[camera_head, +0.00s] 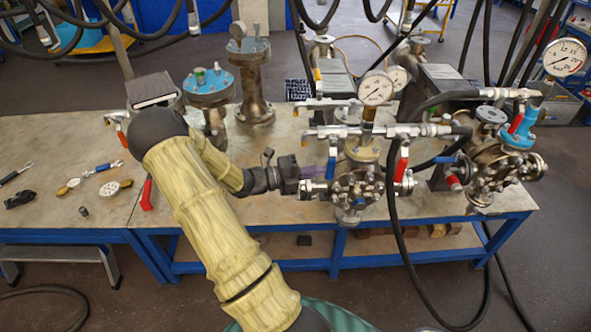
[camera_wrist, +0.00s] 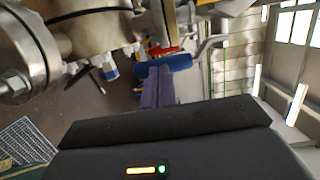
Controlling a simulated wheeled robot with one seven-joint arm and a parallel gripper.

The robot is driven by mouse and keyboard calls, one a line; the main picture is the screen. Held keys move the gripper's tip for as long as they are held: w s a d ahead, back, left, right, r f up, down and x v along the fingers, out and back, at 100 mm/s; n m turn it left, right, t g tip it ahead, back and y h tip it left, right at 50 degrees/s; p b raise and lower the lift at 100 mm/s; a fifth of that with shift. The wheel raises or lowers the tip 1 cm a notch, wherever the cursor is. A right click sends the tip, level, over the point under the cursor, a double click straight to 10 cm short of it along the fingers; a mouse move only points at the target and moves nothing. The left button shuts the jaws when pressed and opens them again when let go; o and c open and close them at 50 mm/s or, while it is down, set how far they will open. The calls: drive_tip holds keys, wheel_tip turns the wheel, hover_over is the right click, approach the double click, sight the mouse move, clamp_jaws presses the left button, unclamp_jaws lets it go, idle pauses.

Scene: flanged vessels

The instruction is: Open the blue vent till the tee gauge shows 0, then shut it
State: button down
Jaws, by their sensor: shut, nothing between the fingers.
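The blue vent handle (camera_head: 331,168) hangs on the left side of the middle flanged vessel (camera_head: 360,180). It also shows in the wrist view as a blue lever (camera_wrist: 178,62) with red metal above it. My gripper (camera_head: 318,172) is left of the handle, its purple fingers shut with nothing between them. In the wrist view the fingertips (camera_wrist: 160,72) reach the lever's near edge; I cannot tell whether they touch. A white dial gauge (camera_head: 375,88) stands above the middle vessel, its needle too small to read. Which gauge is the tee gauge is unclear.
Another gauge (camera_head: 566,57) and a vessel (camera_head: 492,165) stand at the right. Red levers (camera_head: 402,165) and black hoses crowd around the vessels. A blue-topped vessel (camera_head: 209,90) stands behind my arm. Loose gauges (camera_head: 115,187) and tools lie on the left bench (camera_head: 50,215).

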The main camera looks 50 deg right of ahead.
drive_tip(key=shift+s+d+f+g+h+b, duration=0.1)
drive_tip(key=shift+s+d+g+h+b, duration=0.15)
drive_tip(key=shift+b, duration=0.2)
drive_tip(key=shift+w+a, duration=0.15)
drive_tip(key=shift+a, duration=0.05)
drive_tip(key=b+v, duration=0.4)
drive_tip(key=v, duration=1)
drive_tip(key=shift+d, duration=0.1)
